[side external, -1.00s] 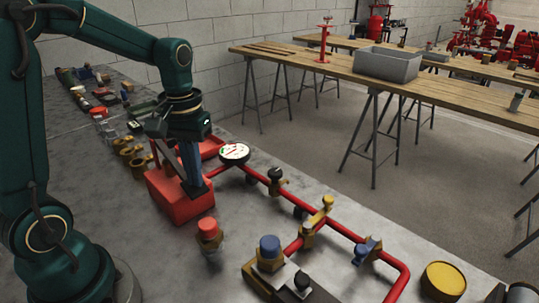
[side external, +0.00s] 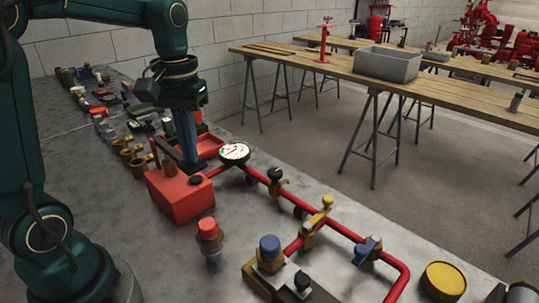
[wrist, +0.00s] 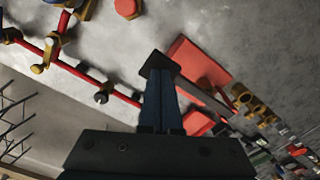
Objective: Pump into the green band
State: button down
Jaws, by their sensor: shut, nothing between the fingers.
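The red pump box (side external: 182,198) sits on the grey bench, with a dark round cap on top and an open red tray behind it. A brown upright rod (side external: 155,154) stands at its back left. My gripper (side external: 190,165) points down over the box's back edge, its blue fingers together and empty. Whether the tips touch the box or a handle is unclear. In the wrist view, a dark square plate (wrist: 158,64) shows at the fingertips, beside the red box (wrist: 190,62). The round white gauge (side external: 234,152) shows green and red marks; its reading is too small to tell.
A red pipe (side external: 345,233) with brass valves runs from the gauge to the front right. A red-capped fitting (side external: 208,232) and a blue-capped fitting (side external: 270,250) stand in front. Brass fittings (side external: 132,158) and small parts crowd the left. A yellow tin (side external: 443,281) stands at front right.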

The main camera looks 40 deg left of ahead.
aim_at(194, 172)
dwell(0.4)
jog(key=shift+f, duration=2.75)
jog(key=shift+r, duration=2.75)
jog(key=shift+r, duration=3)
